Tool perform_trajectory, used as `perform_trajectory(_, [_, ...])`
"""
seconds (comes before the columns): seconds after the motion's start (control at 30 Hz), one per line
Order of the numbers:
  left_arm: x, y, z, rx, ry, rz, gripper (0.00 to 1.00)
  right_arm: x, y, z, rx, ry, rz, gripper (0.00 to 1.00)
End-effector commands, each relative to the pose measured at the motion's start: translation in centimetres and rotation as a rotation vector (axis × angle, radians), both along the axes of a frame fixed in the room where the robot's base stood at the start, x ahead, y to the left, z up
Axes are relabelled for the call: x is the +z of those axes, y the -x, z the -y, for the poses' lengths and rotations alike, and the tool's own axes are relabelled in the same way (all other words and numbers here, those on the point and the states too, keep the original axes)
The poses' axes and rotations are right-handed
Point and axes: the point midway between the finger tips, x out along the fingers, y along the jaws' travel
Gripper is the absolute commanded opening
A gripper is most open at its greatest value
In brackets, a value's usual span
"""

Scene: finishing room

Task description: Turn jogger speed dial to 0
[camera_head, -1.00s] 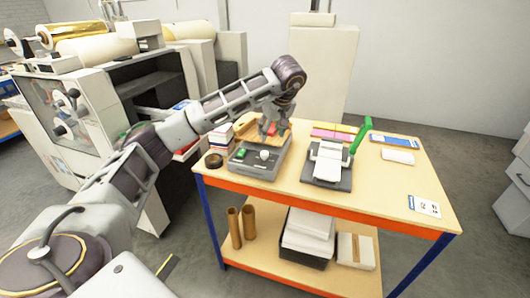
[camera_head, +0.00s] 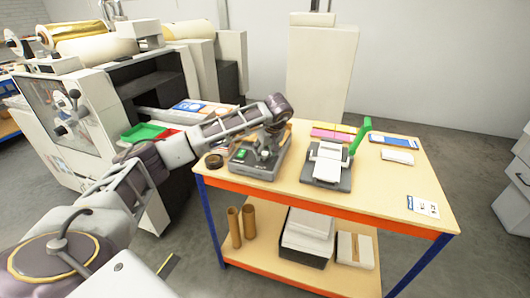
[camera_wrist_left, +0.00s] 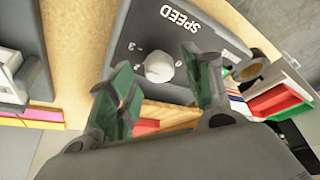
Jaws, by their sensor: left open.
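The jogger (camera_head: 270,172) is a grey box at the near left of the wooden table. In the left wrist view, its dark panel (camera_wrist_left: 130,30) carries the word SPEED and a round pale dial (camera_wrist_left: 159,68) with small numbers around it. I cannot read the dial's setting. My right gripper is out of view.
A stapler-like device with a green lever (camera_head: 360,137) stands right of the jogger. A tape roll (camera_head: 213,160) lies at the table's left edge. Coloured paper stacks (camera_head: 333,132) lie behind. A large machine (camera_head: 95,130) stands left. The table's right front is fairly clear.

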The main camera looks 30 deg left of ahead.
Motion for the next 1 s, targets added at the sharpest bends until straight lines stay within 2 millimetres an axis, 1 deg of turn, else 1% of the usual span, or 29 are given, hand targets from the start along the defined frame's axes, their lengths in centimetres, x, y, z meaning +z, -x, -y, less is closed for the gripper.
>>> perform_trajectory(0.1, [-0.80, -0.12, -0.30, 0.001, -0.001, -0.002, 0.50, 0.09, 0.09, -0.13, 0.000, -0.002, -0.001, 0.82])
perform_trajectory(0.2, [-1.09, -0.22, -0.39, 0.000, 0.000, -0.001, 0.50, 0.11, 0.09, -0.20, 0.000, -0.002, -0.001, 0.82])
perform_trajectory(0.5, [-1.21, -0.24, -0.43, -0.001, 0.000, 0.000, 0.50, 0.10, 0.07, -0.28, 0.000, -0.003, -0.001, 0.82])
perform_trajectory(0.57, [-1.20, -0.24, -0.42, -0.001, 0.000, 0.000, 0.44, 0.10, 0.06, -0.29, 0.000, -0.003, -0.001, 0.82])
perform_trajectory(0.8, [-1.19, -0.23, -0.41, -0.001, -0.001, -0.001, 0.13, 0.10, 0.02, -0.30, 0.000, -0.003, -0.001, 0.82])
perform_trajectory(0.87, [-1.19, -0.23, -0.41, -0.001, -0.001, -0.001, 0.06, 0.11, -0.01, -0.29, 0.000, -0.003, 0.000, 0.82])
perform_trajectory(1.0, [-1.18, -0.23, -0.41, 0.003, -0.001, -0.001, 0.06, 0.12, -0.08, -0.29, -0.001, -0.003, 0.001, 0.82])
